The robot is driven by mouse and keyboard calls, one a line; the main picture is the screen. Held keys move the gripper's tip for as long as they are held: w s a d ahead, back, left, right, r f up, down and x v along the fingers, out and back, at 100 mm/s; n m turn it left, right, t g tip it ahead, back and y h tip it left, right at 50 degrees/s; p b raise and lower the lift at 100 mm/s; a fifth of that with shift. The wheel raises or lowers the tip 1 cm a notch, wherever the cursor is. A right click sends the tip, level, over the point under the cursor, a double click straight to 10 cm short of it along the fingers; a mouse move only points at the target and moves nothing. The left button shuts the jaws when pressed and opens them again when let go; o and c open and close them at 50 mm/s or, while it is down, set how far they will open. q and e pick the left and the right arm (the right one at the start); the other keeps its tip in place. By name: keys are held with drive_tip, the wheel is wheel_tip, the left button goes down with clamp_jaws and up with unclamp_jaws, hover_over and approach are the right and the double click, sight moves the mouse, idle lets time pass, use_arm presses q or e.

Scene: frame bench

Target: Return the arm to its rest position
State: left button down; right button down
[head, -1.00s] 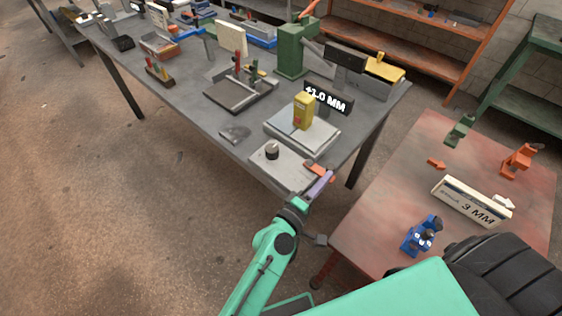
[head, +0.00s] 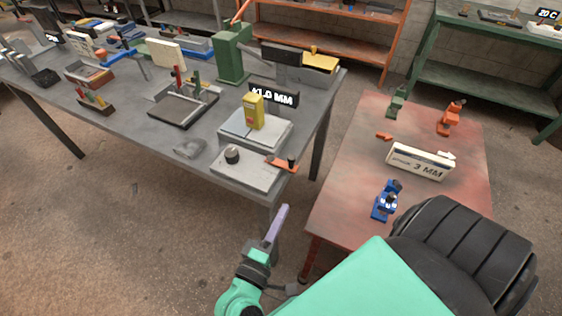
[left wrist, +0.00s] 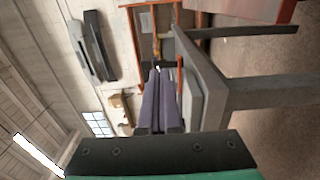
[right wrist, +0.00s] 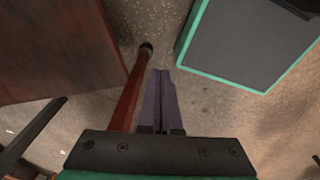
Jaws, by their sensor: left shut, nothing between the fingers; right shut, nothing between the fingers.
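My left gripper (head: 283,210) shows in the head view in front of the grey bench's near edge, clear of the bench. Its purple fingers are together and empty, as the left wrist view (left wrist: 158,75) also shows. My right gripper does not show in the head view. In the right wrist view my right gripper (right wrist: 160,75) is shut and empty, pointing toward the floor near a red leg (right wrist: 128,95) of the red table.
The grey bench (head: 130,118) carries a plate with a black knob (head: 232,154), a yellow block (head: 253,110) and a green press (head: 231,52). The red table (head: 345,190) holds blue (head: 386,200) and orange (head: 450,117) tools. Open floor (head: 110,240) lies at left.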

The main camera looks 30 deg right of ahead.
use_arm(q)
drive_tip(key=a+f+m+g+y, duration=0.1)
drive_tip(key=a+f+m+y, duration=0.15)
drive_tip(key=a+f, duration=0.65)
drive_tip(key=a+f+m+g+y, duration=0.1)
drive_tip(key=a+f+y, duration=0.4)
drive_tip(key=f, duration=0.8)
drive_tip(key=a+f+m+g+y, duration=0.1)
drive_tip(key=a+f+m+y, duration=0.1)
drive_tip(key=a+f, duration=0.75)
drive_tip(key=s+a+f+m+g+y, duration=0.1)
drive_tip(key=s+a+f+g+y, duration=0.1)
drive_tip(key=s+a+f, duration=0.4)
drive_tip(key=s+a+f+m+g+y, duration=0.2)
drive_tip(key=s+a+f, duration=0.5)
drive_tip(key=s+a, duration=0.6)
drive_tip(key=shift+a+g+y, duration=0.45)
drive_tip(key=shift+g+y, duration=0.35)
drive_tip(key=shift+y, duration=0.05)
